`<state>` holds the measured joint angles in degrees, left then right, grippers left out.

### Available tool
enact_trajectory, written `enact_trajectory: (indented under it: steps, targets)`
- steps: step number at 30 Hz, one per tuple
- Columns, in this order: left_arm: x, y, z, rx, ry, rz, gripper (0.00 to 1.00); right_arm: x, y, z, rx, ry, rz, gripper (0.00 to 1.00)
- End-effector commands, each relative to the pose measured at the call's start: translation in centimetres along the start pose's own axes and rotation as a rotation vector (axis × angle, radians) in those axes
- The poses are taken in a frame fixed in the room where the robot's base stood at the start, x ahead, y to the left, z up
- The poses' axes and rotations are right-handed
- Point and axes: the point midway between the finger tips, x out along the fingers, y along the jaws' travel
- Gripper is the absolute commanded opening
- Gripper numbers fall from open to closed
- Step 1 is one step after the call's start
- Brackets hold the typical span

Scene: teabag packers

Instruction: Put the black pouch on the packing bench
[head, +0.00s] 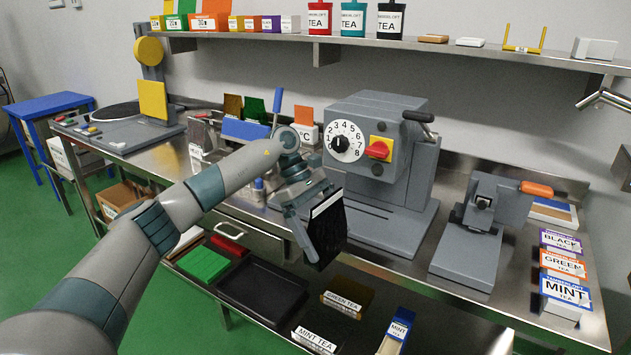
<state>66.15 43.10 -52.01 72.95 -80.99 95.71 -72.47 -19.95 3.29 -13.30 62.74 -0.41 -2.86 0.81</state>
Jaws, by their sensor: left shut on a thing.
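My left gripper (308,222) is shut on a black pouch (328,236) with a pale strip along its top edge. The pouch hangs tilted in front of the steel bench (225,190), above the lower shelf. The gripper covers part of the pouch's left side. A similar black TEA pouch (391,22) stands on the upper wall shelf, beside a teal pouch (353,18) and a red pouch (319,17). My right gripper is not in view.
A grey dial machine (385,125) stands behind the held pouch. An orange-handled press (478,225) and tea boxes (562,262) stand right. The lower shelf holds a black tray (262,290), a green block (203,263) and tea boxes. A blue table (47,104) stands far left.

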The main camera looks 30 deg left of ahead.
Motion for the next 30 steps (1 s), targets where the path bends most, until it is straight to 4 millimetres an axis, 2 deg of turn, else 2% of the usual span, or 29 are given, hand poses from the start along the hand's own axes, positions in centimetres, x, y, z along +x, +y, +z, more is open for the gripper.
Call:
enact_trajectory:
  steps: [1,6,12,15,18,21,24,30]
  targets:
    - [2.5,-1.5,0.2,0.098,0.001,-0.071,0.69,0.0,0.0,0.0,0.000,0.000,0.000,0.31]
    - [9.7,-7.4,0.7,0.458,0.001,-0.302,0.69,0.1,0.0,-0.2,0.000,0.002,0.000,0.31]
    - [16.3,-15.3,1.4,0.848,-0.001,-0.548,0.69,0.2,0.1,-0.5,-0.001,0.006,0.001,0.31]
    - [18.5,-18.7,1.8,0.995,0.000,-0.641,0.69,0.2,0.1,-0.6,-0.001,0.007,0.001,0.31]
    - [19.9,-21.3,2.0,1.095,0.001,-0.706,0.69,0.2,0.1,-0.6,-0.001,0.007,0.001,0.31]
    - [20.6,-22.7,2.2,1.155,0.003,-0.742,0.69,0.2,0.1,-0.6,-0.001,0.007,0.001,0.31]
    - [20.9,-23.4,2.3,1.182,0.003,-0.759,0.69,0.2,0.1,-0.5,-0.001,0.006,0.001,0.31]
    - [21.0,-23.5,2.3,1.187,0.004,-0.762,0.69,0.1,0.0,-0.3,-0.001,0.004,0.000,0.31]
